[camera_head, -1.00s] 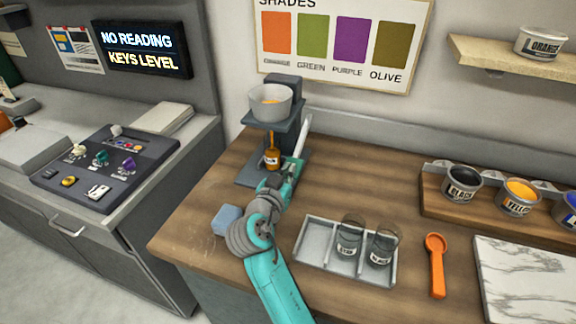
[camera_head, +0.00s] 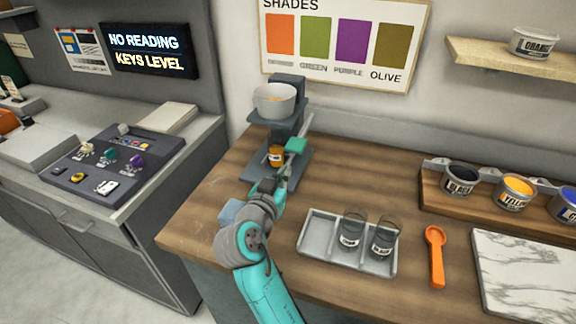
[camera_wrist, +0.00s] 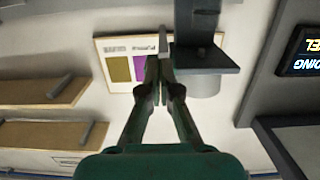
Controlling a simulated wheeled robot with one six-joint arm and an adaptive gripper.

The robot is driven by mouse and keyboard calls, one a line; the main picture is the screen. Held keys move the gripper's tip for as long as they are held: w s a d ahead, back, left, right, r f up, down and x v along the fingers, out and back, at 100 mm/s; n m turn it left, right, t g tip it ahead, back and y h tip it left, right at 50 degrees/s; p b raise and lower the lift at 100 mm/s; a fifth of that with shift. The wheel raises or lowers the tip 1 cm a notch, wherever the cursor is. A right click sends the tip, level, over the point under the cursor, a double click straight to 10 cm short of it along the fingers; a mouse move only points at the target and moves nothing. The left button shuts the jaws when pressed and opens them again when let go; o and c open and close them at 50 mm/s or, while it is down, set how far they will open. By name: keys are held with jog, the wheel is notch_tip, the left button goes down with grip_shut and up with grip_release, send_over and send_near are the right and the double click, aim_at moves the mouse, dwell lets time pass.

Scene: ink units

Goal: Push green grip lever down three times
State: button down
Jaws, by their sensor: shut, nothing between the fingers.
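The lever's green grip (camera_head: 296,145) shows at the right side of the grey dispenser (camera_head: 288,120), at the near end of a pale rod (camera_head: 306,125) that slants up and back. My gripper (camera_head: 285,173) is just below and in front of the grip in the head view; whether they touch I cannot tell. In the wrist view, which is upside down, my gripper (camera_wrist: 166,65) has its fingers together and empty, and the green grip cannot be made out. A small jar with orange contents (camera_head: 276,156) stands under the dispenser's pale bowl (camera_head: 275,99).
A metal tray (camera_head: 318,262) with two dark-labelled glass jars stands right of my arm. A blue block (camera_head: 230,213) lies beside my arm. An orange scoop (camera_head: 435,255) and paint pots lie farther right. The counter between dispenser and pots is clear.

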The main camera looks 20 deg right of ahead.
jog(key=s+a, duration=0.2)
jog(key=s, duration=0.1)
jog(key=shift+s+a+f, duration=0.35)
jog(key=shift+s+a, duration=0.05)
jog(key=shift+r, duration=0.1)
